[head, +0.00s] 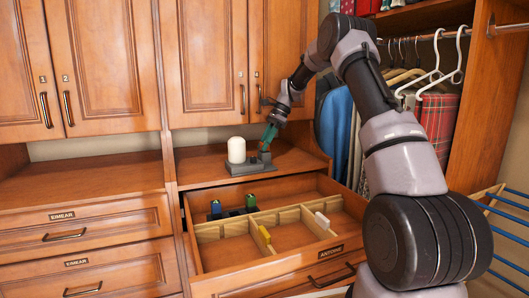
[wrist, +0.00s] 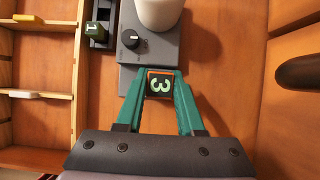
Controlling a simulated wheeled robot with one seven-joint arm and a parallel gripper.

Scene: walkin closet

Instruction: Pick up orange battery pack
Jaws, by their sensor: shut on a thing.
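The orange battery pack (wrist: 162,84) shows its dark top with an orange rim and a pale 3 in the wrist view. My gripper (wrist: 160,78) has its teal fingers closed on both sides of it. In the head view my gripper (head: 266,143) points down at the right end of a grey device (head: 240,168) on the cabinet top, and hides most of the pack. The device also shows in the wrist view (wrist: 133,70), with a dark knob. The pack is at the device's end; I cannot tell whether it sits in it or is raised.
A white cylinder (head: 236,150) stands on the device. The open drawer (head: 225,258) in front holds a green-topped pack (head: 250,201), a blue-topped pack (head: 215,207), a yellow block (head: 264,235) and a white block (head: 322,220) among wooden dividers. Hanging clothes (head: 438,120) are at right.

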